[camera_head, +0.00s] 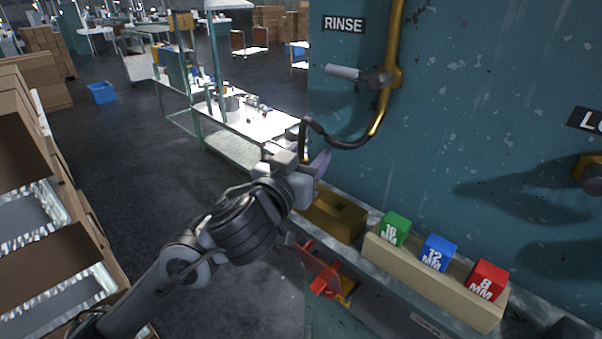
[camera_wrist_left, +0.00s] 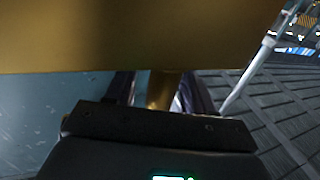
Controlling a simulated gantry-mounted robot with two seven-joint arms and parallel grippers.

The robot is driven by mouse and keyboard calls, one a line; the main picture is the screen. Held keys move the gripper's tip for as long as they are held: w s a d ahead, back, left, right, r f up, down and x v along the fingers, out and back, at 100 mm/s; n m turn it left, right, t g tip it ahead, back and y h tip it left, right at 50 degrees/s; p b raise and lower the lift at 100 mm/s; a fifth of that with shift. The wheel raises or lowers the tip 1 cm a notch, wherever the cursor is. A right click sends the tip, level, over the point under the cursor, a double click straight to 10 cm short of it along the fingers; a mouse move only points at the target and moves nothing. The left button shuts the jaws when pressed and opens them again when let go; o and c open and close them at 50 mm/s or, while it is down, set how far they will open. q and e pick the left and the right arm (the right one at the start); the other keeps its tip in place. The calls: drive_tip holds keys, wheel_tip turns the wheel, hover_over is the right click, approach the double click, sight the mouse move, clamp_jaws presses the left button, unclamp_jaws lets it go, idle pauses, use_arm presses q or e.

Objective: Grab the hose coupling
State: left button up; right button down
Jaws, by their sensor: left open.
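A hose with dark and brass-coloured parts (camera_head: 348,141) loops down from the wall fitting, and its end hangs at my left gripper (camera_head: 303,160). The hose coupling at that end is mostly hidden by the gripper in the head view. In the left wrist view a large brass-coloured body (camera_wrist_left: 150,38) fills the top, very close to the camera. A narrower brass part (camera_wrist_left: 161,88) shows between the fingers of the left gripper, which is open. I cannot tell whether the fingers touch it. My right gripper is in neither view.
A tan rack (camera_head: 430,282) holds green (camera_head: 394,230), blue (camera_head: 437,254) and red (camera_head: 487,281) blocks on the ledge. A brown-yellow box (camera_head: 337,218) stands left of it. A red part (camera_head: 320,270) is below my wrist. The teal wall (camera_head: 440,130) is close behind the hose.

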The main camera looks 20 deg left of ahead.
use_arm(q)
clamp_jaws()
drive_tip(key=shift+r, duration=0.1)
